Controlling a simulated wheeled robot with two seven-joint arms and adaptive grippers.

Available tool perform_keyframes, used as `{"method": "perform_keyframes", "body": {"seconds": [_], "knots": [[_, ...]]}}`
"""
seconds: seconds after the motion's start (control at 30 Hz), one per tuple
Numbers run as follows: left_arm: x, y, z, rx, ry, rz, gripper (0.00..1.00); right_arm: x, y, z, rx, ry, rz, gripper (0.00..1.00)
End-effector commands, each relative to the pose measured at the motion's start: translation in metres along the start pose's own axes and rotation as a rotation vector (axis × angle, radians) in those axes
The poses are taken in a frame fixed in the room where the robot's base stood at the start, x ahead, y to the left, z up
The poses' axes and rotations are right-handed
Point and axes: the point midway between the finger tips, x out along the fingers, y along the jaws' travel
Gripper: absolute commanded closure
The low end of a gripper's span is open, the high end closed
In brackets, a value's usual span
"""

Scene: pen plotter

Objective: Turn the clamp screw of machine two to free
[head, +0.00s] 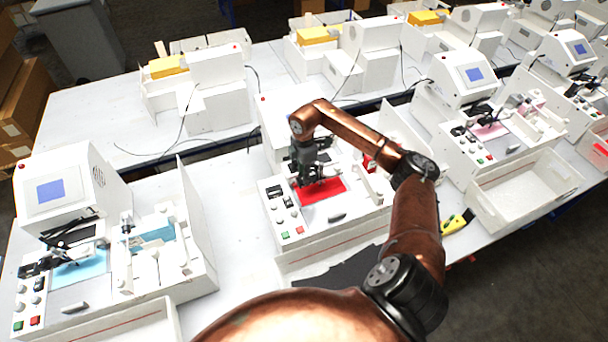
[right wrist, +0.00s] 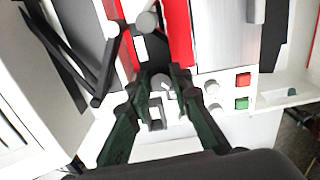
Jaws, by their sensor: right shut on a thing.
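The middle machine of the near row (head: 272,222), which I take for machine two, has a red sheet (head: 325,189) on its bed. My right gripper (head: 308,180) points down at the left part of the bed, over the edge of the red sheet. In the right wrist view, its dark green fingers (right wrist: 168,76) are closed together on a small part, which seems to be the clamp screw. That part is mostly hidden between the fingertips, so its turn position cannot be told. My left gripper is out of view.
Red and green buttons (right wrist: 243,80) sit close to the gripper on the control panel. A left machine (head: 60,190) with a blue sheet and a right machine (head: 470,120) flank this one. An open white tray (head: 515,190) and a yellow-black tool (head: 457,221) lie to the right.

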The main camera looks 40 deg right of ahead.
Motion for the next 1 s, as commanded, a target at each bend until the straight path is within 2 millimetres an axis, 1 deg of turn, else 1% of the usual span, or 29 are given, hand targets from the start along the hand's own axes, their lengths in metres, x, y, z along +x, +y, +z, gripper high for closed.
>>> {"method": "perform_keyframes", "body": {"seconds": [0.17,0.37,1.0], "knots": [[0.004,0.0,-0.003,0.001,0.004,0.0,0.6,0.002,0.0,-0.001,-0.048,0.0,-0.001,1.0],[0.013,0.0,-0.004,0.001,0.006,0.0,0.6,0.002,0.0,0.0,-0.169,0.0,-0.001,1.0],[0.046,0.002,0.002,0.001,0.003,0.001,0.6,0.003,0.001,-0.001,-0.768,0.002,-0.002,1.0]]}}
